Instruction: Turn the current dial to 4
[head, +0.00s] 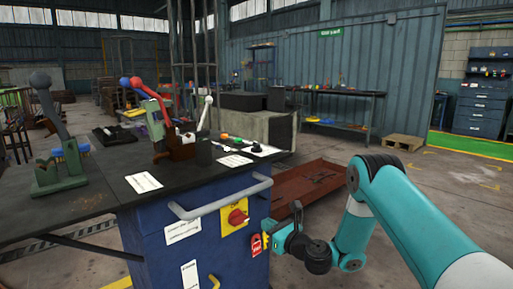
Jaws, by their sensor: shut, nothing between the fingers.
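A red rotary knob (237,217) sits on a yellow plate (228,227) on the side of the blue cabinet (160,250). Small knobs and buttons (238,141) stand on the dark console top. I cannot tell which control is the current dial, and no number can be read. My gripper (267,239) is low in front of the cabinet, just right of and below the red knob, and appears apart from it. It is shut and empty. Its fingertips are small in the picture.
A grey handrail (220,200) runs along the cabinet's upper edge above the red knob. Levers with blue, red and white balls rise from the console (95,185). A red tag (256,244) is beside my gripper. Floor to the right is open, with a pallet (404,143) farther back.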

